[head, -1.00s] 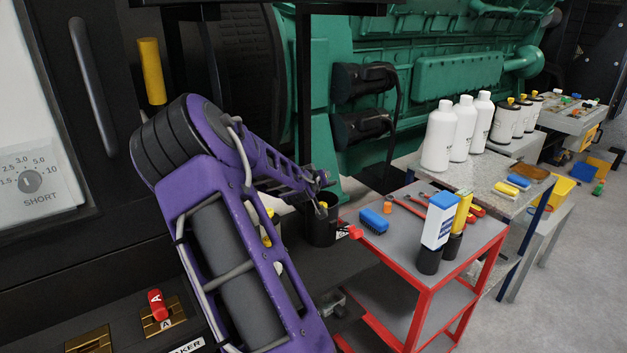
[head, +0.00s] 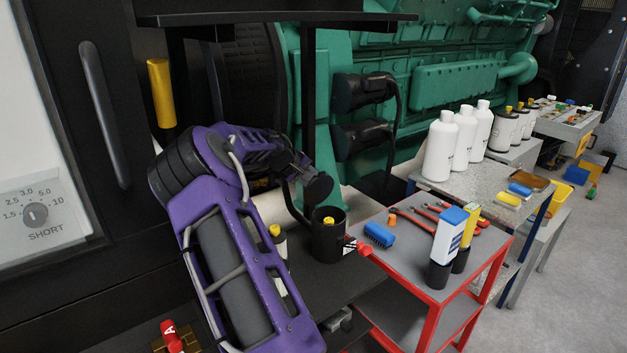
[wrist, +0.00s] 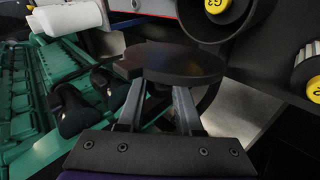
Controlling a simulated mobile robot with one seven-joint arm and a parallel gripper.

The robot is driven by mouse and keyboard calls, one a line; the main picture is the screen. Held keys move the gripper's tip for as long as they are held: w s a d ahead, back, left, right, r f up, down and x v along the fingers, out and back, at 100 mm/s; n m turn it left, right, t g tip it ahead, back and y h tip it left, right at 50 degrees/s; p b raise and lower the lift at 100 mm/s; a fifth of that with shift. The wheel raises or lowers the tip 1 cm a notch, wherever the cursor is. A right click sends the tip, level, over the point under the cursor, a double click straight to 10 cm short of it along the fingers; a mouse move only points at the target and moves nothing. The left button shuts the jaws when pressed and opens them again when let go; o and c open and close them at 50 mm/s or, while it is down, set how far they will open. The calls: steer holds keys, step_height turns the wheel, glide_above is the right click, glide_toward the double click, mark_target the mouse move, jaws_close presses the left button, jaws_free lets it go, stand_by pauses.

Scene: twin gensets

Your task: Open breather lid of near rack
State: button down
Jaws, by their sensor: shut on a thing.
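My gripper (wrist: 160,105) is shut on a round black lid (wrist: 172,62), which spans both fingertips in the wrist view. In the head view the lid (head: 319,187) is a dark tilted disc, raised above and slightly left of a black open-topped pot (head: 329,243). A yellow cap (head: 328,222) shows inside the pot. In the wrist view the pot (wrist: 262,28) stands beyond the lid, and its yellow cap (wrist: 217,5) is marked G3. My fingers are mostly hidden in the head view. I cannot tell whether the lid is still joined to the pot.
A red-framed cart (head: 432,290) with tools and bottles stands right of the pot. A pale bottle with a yellow top (head: 275,233) stands left of the pot. The green engine (head: 455,85) is behind. A black overhead shelf (head: 280,19) sits above my arm.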

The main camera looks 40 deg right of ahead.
steer(key=shift+w+d+f+n+g, duration=0.1)
steer(key=shift+w+f+n+g, duration=0.15)
steer(key=shift+w+g, duration=0.25)
steer(key=shift+w+a+f+n+g, duration=0.15)
steer(key=shift+w+n+g, duration=0.25)
steer(key=shift+g, duration=0.25)
steer(key=shift+w+d+f+n+g, duration=0.15)
steer(key=shift+w+f+n+g, duration=0.1)
steer(key=shift+w+g, duration=0.3)
steer(key=c, duration=0.6)
jaws_free()
steer(key=v, duration=1.2)
steer(key=shift+d+r, duration=0.1)
